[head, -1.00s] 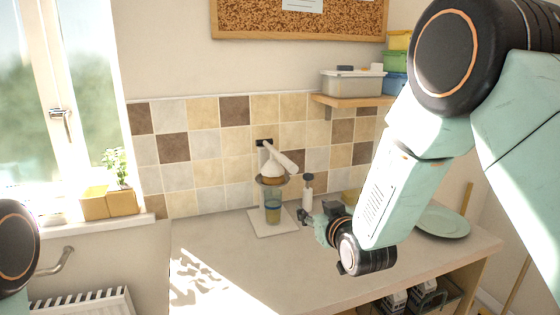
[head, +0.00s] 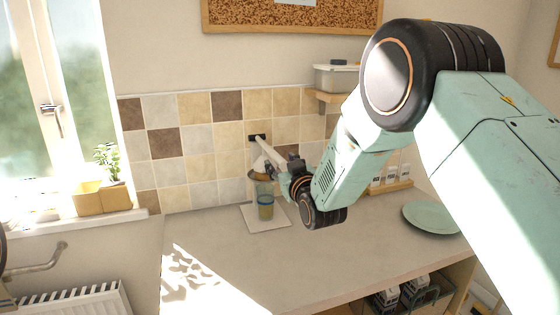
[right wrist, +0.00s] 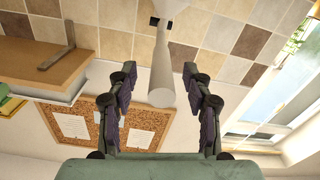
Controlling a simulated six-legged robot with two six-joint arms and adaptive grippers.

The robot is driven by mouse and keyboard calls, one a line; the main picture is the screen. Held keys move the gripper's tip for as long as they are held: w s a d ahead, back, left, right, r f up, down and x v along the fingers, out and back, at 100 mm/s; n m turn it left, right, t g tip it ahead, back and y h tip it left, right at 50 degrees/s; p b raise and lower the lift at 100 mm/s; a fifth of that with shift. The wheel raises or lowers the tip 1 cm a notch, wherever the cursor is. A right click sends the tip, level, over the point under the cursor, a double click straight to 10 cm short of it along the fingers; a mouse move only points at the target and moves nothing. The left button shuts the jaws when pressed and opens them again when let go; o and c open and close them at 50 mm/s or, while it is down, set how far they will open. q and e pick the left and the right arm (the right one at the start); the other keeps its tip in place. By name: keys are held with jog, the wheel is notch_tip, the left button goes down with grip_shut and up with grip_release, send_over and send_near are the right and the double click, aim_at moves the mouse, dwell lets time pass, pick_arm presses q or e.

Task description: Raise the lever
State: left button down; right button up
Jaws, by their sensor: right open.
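In the right wrist view the lever (right wrist: 161,72) is a smooth cream rod with a rounded end. My right gripper (head: 283,166) is at the lever's lower end and partly hides it. In the right wrist view the gripper (right wrist: 156,82) is open, with one finger on each side of the rod and visible gaps between. A glass (head: 265,205) with a blue band stands under the press on a pale board (head: 249,219).
A green plate (head: 432,218) lies at the counter's right. A shelf with a grey bin (head: 335,77) is on the wall behind my right arm. The front-left counter (head: 225,270) is clear.

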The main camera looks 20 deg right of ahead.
jog(key=shift+w, duration=0.6)
jog(key=shift+w+a+r, duration=0.1)
jog(key=shift+w+a, duration=0.1)
jog(key=shift+a, duration=0.1)
jog(key=shift+d, duration=0.35)
jog(key=c, duration=0.4)
jog(key=shift+a, duration=0.3)
jog(key=c, duration=0.4)
jog(key=shift+d, duration=0.15)
grip_shut()
